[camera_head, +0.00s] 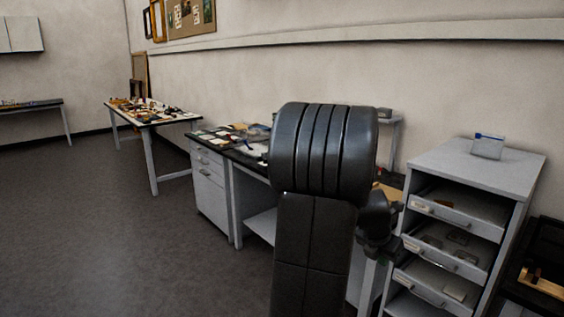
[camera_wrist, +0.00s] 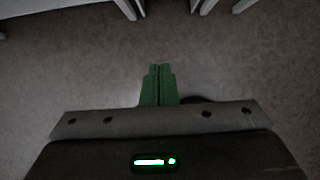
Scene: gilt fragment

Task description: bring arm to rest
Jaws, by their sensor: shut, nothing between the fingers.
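My gripper (camera_wrist: 160,70) shows in the wrist view with its two green fingers together and nothing between them. It points over bare grey floor. In the head view my dark arm stands raised in the middle of the picture and covers part of the desk behind it. My gripper's fingers cannot be made out in the head view.
A grey drawer cabinet (camera_head: 480,165) with several open drawers stands close to my arm on the right. A clear box (camera_head: 487,147) sits on its top. A cluttered desk (camera_head: 213,152) is behind my arm, and another table (camera_head: 150,122) stands farther left. The floor (camera_head: 110,230) at left is clear.

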